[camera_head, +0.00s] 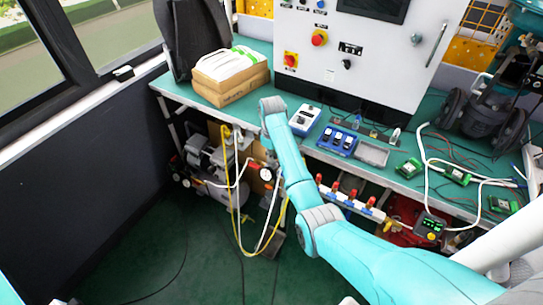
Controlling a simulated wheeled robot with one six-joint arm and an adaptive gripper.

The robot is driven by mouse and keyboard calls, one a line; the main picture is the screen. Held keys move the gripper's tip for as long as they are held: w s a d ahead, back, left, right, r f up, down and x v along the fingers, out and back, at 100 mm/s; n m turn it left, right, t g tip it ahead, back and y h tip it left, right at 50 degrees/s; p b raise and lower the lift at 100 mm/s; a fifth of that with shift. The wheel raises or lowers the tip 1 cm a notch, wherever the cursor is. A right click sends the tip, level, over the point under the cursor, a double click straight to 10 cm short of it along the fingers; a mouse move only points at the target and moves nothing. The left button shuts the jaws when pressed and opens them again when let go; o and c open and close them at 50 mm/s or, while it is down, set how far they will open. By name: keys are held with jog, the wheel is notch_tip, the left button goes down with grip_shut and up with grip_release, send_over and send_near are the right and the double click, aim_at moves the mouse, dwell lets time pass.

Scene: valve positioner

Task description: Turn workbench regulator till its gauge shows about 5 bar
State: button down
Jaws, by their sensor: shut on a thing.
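A small round gauge (266,175) with a white face shows under the front edge of the workbench (176,90), just left of my arm. Its needle and scale are too small to read. A small red part sits close to its upper left. The regulator body and knob cannot be made out clearly beside my arm. My teal arm reaches from the lower right up to the bench edge, and its wrist end is above the gauge. My gripper is hidden behind my wrist and forearm, so its contact with the regulator cannot be seen.
A compressor (205,170) stands under the bench at left, with yellow and white hoses (240,215) hanging near the gauge. A manifold with red valves (350,198) is right of my arm. A cardboard box (230,90) and blue devices (337,140) stand on the bench. Green floor at lower left is mostly clear.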

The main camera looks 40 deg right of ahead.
jog(key=shift+m, duration=0.3)
jog(key=c, duration=1.2)
grip_release()
jog(key=shift+c, duration=0.2)
jog(key=shift+r, duration=3.75)
